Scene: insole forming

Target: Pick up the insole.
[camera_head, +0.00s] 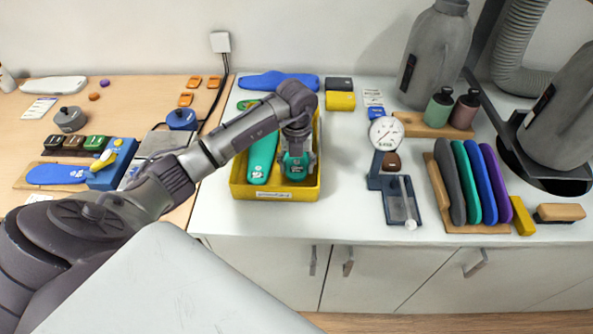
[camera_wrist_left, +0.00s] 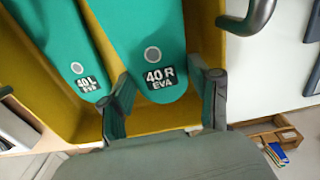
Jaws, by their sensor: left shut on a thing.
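A yellow tray (camera_head: 236,189) stands on the white counter and holds two teal insoles. The insole marked 40 R EVA (camera_wrist_left: 150,38) is on the right in the left wrist view; in the head view its heel (camera_head: 297,174) shows below my gripper. The insole marked 40 L EVA (camera_head: 262,158) lies beside it on the left and also shows in the left wrist view (camera_wrist_left: 52,38). My left gripper (camera_head: 298,160) is shut on the 40 R insole near its heel, with one finger along each side. My arm hides part of this insole. My right gripper is out of view.
A dial gauge (camera_head: 386,134) stands right of the tray, then a rack of colored insoles (camera_head: 473,182). A blue insole (camera_head: 278,81) lies behind the tray. Grey canisters (camera_head: 435,58) stand at the back right. The counter just right of the tray is clear.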

